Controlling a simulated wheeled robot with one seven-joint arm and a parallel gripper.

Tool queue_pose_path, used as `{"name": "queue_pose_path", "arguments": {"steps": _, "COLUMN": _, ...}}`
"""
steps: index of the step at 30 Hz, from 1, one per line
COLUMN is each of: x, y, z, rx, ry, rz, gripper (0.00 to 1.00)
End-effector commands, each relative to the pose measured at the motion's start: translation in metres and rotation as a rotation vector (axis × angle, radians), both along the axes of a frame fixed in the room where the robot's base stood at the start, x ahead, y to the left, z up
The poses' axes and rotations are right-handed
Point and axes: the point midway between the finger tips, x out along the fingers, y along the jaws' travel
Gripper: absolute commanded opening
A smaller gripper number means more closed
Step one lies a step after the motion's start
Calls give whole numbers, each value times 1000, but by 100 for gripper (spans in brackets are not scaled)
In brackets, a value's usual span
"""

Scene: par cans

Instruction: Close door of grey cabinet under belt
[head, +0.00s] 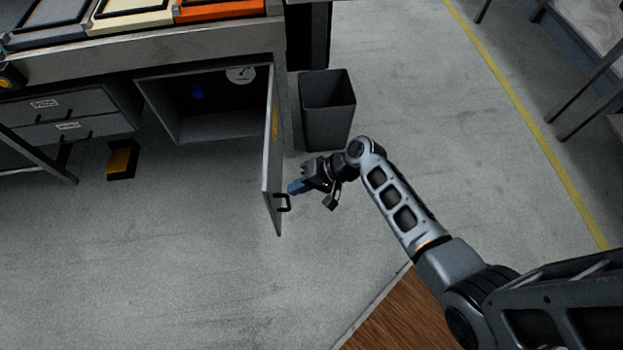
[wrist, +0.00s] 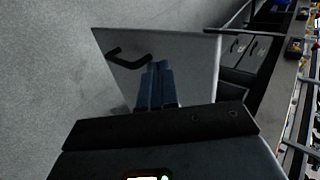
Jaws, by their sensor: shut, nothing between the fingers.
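The grey cabinet (head: 180,128) under the belt stands with its door (head: 271,150) swung wide open, sticking out toward me. The door's dark handle (head: 283,202) is on its outer face near the free edge. My gripper (head: 294,188) is shut and empty, with its blue fingers just right of the door's outer face, close to the handle. In the wrist view the door (wrist: 190,62) fills the middle, the handle (wrist: 128,58) lies left of my blue fingertips (wrist: 158,68). I cannot tell whether the fingertips touch the door.
A dark bin (head: 327,108) stands on the floor right of the cabinet, behind my wrist. A drawer unit (head: 62,115) is left of the cabinet, with a small black and yellow bin (head: 121,160) on the floor beside it. The belt frame (head: 150,48) runs above. Floor left of the door is clear.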

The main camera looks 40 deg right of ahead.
Motion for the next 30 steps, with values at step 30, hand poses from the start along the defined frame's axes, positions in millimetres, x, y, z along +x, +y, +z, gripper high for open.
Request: {"name": "queue_pose_path", "arguments": {"steps": 30, "x": 39, "y": 46, "z": -3, "rx": -1, "ry": 0, "rz": -30, "gripper": 0}}
